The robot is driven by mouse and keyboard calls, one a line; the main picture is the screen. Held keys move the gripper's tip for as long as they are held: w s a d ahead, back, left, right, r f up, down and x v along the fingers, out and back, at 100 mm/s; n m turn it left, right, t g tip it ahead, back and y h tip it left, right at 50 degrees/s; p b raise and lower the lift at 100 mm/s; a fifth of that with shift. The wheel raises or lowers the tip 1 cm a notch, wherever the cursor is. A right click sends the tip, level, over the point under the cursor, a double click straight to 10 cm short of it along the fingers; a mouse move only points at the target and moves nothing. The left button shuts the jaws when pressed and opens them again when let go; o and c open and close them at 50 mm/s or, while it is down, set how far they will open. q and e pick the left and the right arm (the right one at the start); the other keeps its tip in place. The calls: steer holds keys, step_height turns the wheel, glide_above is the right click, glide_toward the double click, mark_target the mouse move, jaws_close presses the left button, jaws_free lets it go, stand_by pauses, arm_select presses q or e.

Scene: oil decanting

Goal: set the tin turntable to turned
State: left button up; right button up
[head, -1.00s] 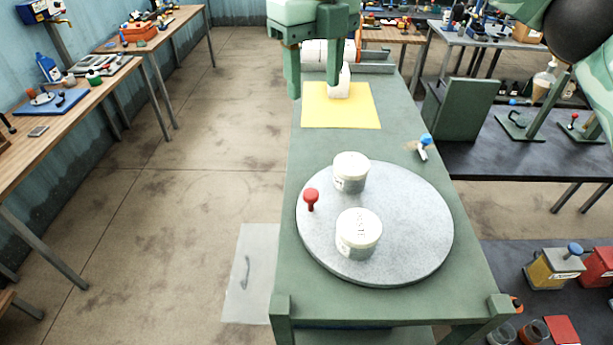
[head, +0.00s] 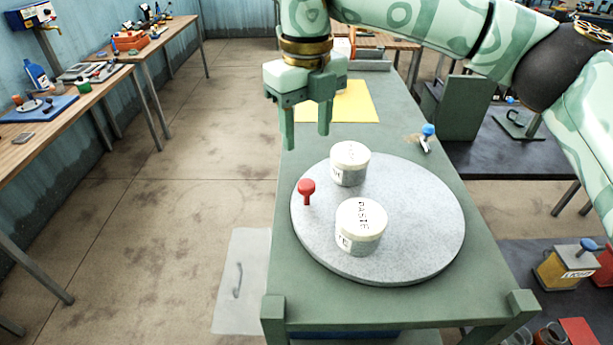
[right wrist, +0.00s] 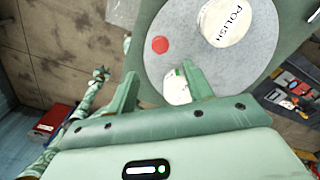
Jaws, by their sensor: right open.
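The tin turntable (head: 425,225) is a round grey disc on the green table, with a red knob (head: 306,188) at its left rim. A near white tin (head: 360,225) on it reads PASTE; a far white tin (head: 350,163) stands behind it. My right gripper (head: 306,138) is open, fingers down, beyond the knob and apart from it. In the right wrist view the gripper (right wrist: 158,72) shows with the disc (right wrist: 185,40), the red knob (right wrist: 160,45) and a tin (right wrist: 225,20) reading POLISH. A white thing (right wrist: 177,90) is partly hidden by a finger. My left gripper is out of view.
A yellow sheet (head: 358,105) lies behind the turntable, partly hidden by my gripper. A blue-knobbed tap (head: 429,135) stands at the table's right edge. Open floor lies left; a dark shelf with a yellow box (head: 560,270) is at lower right.

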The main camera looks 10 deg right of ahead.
mark_target(307, 183)
step_height(307, 183, down, 11)
steer(key=shift+r+p, duration=0.2)
steer(key=shift+p, duration=0.35)
jaws_close()
